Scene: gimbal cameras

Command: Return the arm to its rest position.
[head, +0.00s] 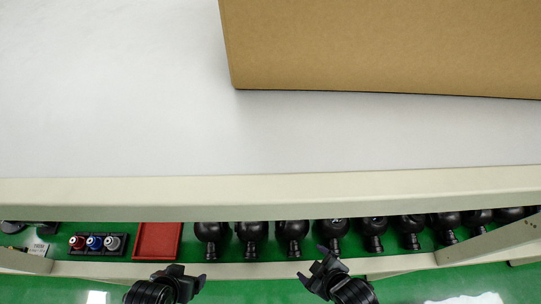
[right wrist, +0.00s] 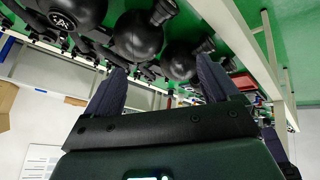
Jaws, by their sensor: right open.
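My right gripper (head: 311,266) is at the bottom centre of the head view, below the table's front edge, with its two fingers apart. In the right wrist view, the fingers of my right gripper (right wrist: 163,80) stand wide apart with nothing held between them. My left gripper (head: 190,276) is at the bottom left of the head view; its jaw gap is too small and dark to judge. No object shows in it. Both grippers are in front of the lower shelf, apart from each other.
A cardboard box (head: 390,45) stands on the white tabletop (head: 110,90). Below the table's front edge (head: 270,188), a row of several round black gimbal cameras (head: 292,232), a red tray (head: 157,241) and a holder with coloured items (head: 97,243) lie on the green lower shelf. Green floor is clear in front.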

